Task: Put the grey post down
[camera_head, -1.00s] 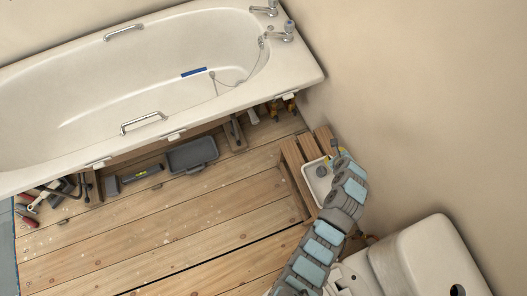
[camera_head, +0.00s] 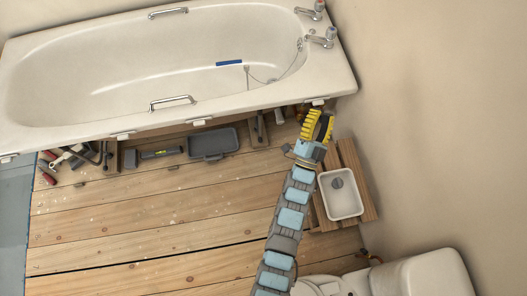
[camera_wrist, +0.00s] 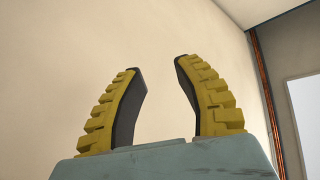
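My gripper (camera_head: 320,114) has two yellow ribbed fingers with dark inner pads. It is over the area by the tub's near edge, just above and left of the wooden slatted stool in the head view. In the wrist view my gripper (camera_wrist: 157,66) is open, with nothing between the fingers and only plain wall behind. A small grey upright piece (camera_head: 337,183), which may be the grey post, is in a white tray (camera_head: 352,211) on the stool. It is apart from my gripper. I cannot tell for sure that it is the post.
The wooden stool (camera_head: 369,205) stands by the right wall. The white bathtub (camera_head: 120,118) lies along the back. A grey tray (camera_head: 213,143) and several tools lie on the floorboards beneath its edge. A white toilet (camera_head: 425,278) is at bottom right. The middle floor is clear.

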